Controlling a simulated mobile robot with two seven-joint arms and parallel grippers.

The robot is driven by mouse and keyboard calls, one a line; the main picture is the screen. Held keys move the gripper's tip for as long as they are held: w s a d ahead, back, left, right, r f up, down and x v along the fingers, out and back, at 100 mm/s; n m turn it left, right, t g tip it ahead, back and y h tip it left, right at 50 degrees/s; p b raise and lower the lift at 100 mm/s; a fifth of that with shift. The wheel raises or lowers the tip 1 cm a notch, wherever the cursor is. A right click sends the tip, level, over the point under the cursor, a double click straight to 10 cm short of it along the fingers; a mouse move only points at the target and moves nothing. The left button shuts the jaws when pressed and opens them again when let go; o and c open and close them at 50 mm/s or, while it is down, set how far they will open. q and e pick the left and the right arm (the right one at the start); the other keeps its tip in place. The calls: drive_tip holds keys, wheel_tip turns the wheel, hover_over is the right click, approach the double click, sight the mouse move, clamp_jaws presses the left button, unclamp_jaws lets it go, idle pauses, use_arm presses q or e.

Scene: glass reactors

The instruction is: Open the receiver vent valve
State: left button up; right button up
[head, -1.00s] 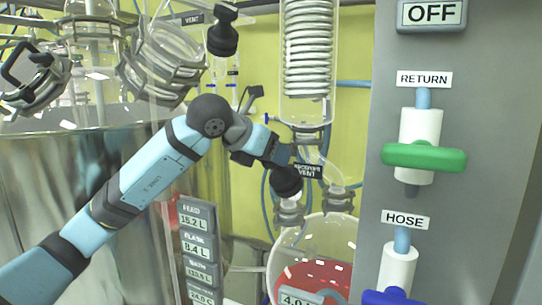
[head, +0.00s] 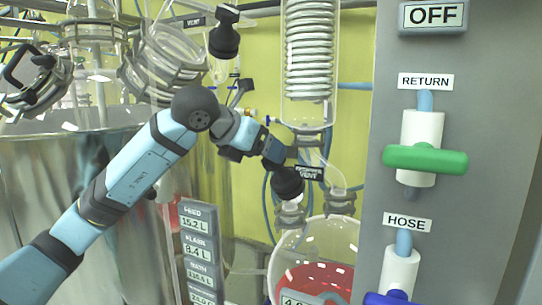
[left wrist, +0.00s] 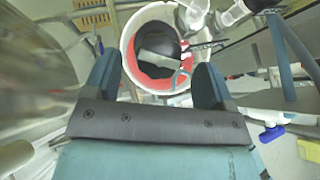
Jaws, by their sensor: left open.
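The receiver vent valve shows as a black round knob (head: 288,184) beside a black "RECEIVER VENT" label (head: 309,173), above the round receiver flask (head: 343,238) with red liquid. My left gripper (head: 275,158) is just above and left of the knob in the head view. In the left wrist view my left gripper (left wrist: 155,78) is open, with one finger at each side of the picture's middle. The black knob (left wrist: 153,48) appears between and beyond the fingertips, with the red liquid behind it. Contact cannot be told. My right gripper is not in view.
A glass coil condenser (head: 309,60) hangs above the valve. Another black knob (head: 225,40) is at upper left. A grey panel (head: 500,110) with a green-handled RETURN valve (head: 425,158) stands at right. A metal vessel (head: 45,180) stands behind my left arm.

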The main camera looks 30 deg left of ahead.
use_arm(q)
drive_tip(key=v, duration=1)
drive_tip(key=shift+s+a+r, duration=0.15)
drive_tip(key=shift+s+r, duration=0.05)
